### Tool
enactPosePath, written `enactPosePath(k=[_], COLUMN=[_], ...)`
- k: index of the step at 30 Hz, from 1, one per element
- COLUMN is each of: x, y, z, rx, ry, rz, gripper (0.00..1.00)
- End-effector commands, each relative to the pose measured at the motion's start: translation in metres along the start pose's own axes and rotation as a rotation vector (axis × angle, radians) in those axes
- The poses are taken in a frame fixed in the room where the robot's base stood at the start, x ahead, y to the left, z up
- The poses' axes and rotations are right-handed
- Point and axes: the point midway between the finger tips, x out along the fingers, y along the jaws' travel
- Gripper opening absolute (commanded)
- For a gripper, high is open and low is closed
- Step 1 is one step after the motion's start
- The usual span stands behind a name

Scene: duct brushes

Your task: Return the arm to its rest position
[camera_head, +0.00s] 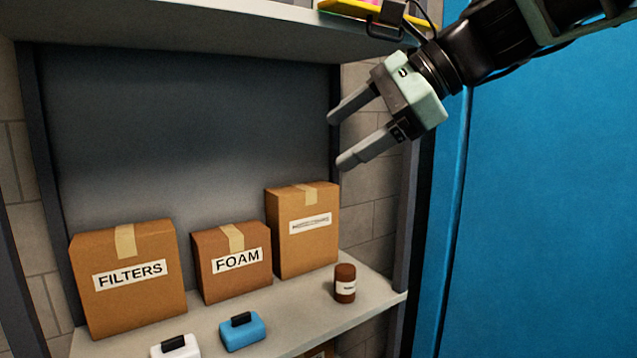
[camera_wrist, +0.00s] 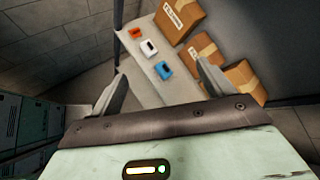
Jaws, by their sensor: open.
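My gripper (camera_head: 338,140) is at the upper right in the head view, raised in front of the shelf unit, with its fingers spread and pointing left. Nothing shows between the fingers. In the wrist view my gripper (camera_wrist: 160,90) also has its two fingers apart, with the shelf and its boxes visible beyond them. My arm comes in from the upper right corner of the head view. The gripper is above the lower shelf (camera_head: 325,322) and apart from everything on it.
Cardboard boxes marked FILTERS (camera_head: 130,300) and FOAM (camera_head: 232,282) and a taller box (camera_head: 305,250) line the shelf. A brown jar (camera_head: 345,284), a blue case (camera_head: 242,331) and a white case (camera_head: 176,347) stand before them. An upper shelf (camera_head: 200,22) is overhead; a blue panel (camera_head: 545,220) is at right.

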Motion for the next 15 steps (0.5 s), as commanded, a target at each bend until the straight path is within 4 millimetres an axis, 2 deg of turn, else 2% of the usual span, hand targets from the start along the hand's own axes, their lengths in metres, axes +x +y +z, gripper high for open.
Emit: enactPosePath(k=[1,5,6,10,12,15], x=[0.022,0.058,0.066,0.081,0.082,0.078], y=[0.034,0.113,0.138,0.222,0.264,0.313], z=[-0.014,-0.054,-0.066,-0.106,-0.128,-0.153], rx=[-0.102,-0.425,-0.534,-0.915,-1.122,-1.392], ry=[0.042,0.136,0.153,0.163,0.138,0.076], rz=[0.071,0.259,0.323,0.555,0.680,0.838], gripper=[0.80,0.80,0.80,0.80,0.80,0.80])
